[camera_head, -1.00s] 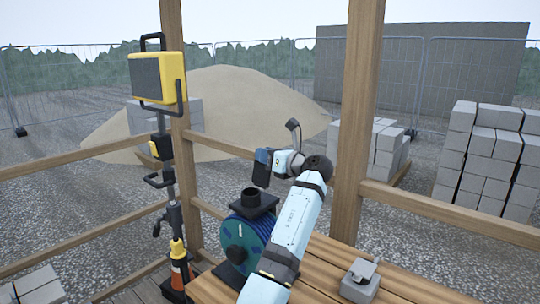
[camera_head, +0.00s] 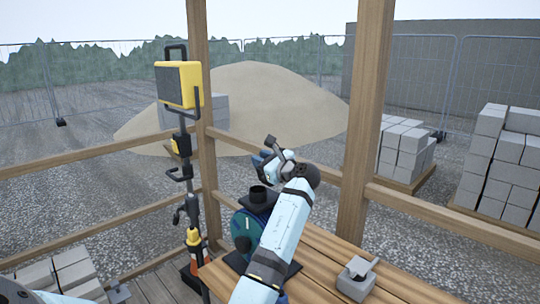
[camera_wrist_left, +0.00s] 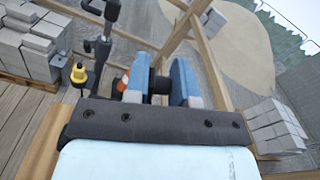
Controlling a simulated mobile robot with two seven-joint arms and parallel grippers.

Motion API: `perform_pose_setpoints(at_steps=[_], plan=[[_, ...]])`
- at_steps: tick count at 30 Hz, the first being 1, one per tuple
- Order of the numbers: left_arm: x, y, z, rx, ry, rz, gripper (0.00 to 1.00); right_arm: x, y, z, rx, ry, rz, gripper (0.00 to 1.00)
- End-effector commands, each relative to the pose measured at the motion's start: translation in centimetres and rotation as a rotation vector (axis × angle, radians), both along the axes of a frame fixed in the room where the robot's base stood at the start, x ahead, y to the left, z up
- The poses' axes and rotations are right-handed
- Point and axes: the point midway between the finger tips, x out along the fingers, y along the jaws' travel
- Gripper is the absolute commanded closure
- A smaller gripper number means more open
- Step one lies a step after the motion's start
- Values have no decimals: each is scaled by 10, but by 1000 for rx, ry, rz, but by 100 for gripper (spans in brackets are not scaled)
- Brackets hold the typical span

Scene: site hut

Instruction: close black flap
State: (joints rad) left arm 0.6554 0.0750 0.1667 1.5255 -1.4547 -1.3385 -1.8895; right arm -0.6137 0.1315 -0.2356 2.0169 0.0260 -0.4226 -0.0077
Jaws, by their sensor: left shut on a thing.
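I cannot tell whether this dark part is the black flap, and no flap can be made out clearly elsewhere. My left arm covers the right side of the reel. My right gripper does not show.
A yellow lamp (camera_head: 180,84) on a black stand (camera_head: 189,205) rises left of the table (camera_head: 318,262). A small grey box (camera_head: 355,282) sits on the table's right part. Wooden posts and rails (camera_head: 367,110) edge the hut. Block stacks (camera_head: 403,150) stand outside.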

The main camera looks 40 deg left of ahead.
Motion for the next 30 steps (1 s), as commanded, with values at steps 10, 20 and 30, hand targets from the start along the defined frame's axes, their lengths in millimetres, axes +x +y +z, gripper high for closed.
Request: perform_pose_setpoints(at_steps=[10, 20, 30], plan=[[-28, 2, -9, -23, -332, -2, 100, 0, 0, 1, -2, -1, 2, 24], [-49, 3, -29, -48, -645, -3, 100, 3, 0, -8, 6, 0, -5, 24], [-63, 4, -49, -71, -930, -2, 100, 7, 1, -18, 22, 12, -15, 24]])
